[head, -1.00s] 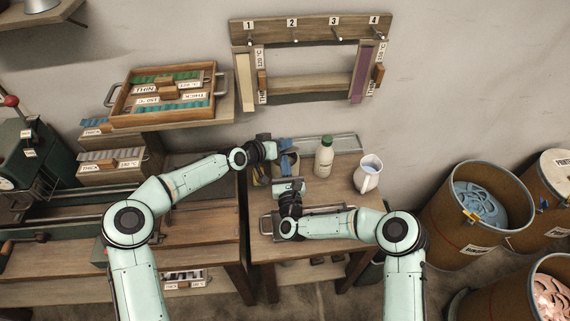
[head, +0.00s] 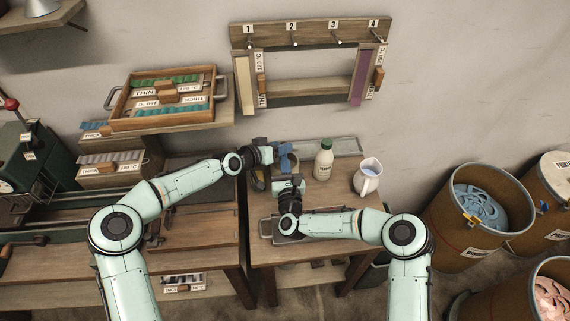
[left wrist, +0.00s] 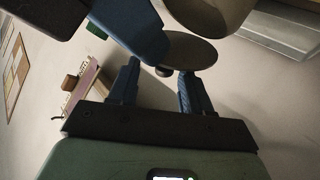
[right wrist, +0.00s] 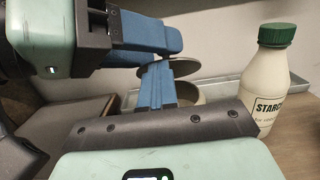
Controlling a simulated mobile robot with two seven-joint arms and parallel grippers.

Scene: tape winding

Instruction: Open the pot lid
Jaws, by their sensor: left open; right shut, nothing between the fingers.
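The pot (left wrist: 215,12) is a pale round vessel in the left wrist view. Its flat grey-brown lid (left wrist: 195,50) with a small dark knob (left wrist: 163,71) lies close to it. In the right wrist view the lid (right wrist: 183,70) shows behind blue fingers; I cannot tell whether it touches the pot. My left gripper (left wrist: 158,76) is open, with the knob between or just beyond its fingertips. My right gripper (right wrist: 157,82) is shut and empty, close to the pot. In the head view the arms largely hide the pot (head: 258,182).
A white starch bottle (head: 323,162) with a green cap and a white jug (head: 368,176) stand right of the grippers. A metal tray (head: 346,147) lies behind them. A wall rack (head: 310,28) and a strip tray (head: 160,124) are beyond. Barrels (head: 435,220) stand at right.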

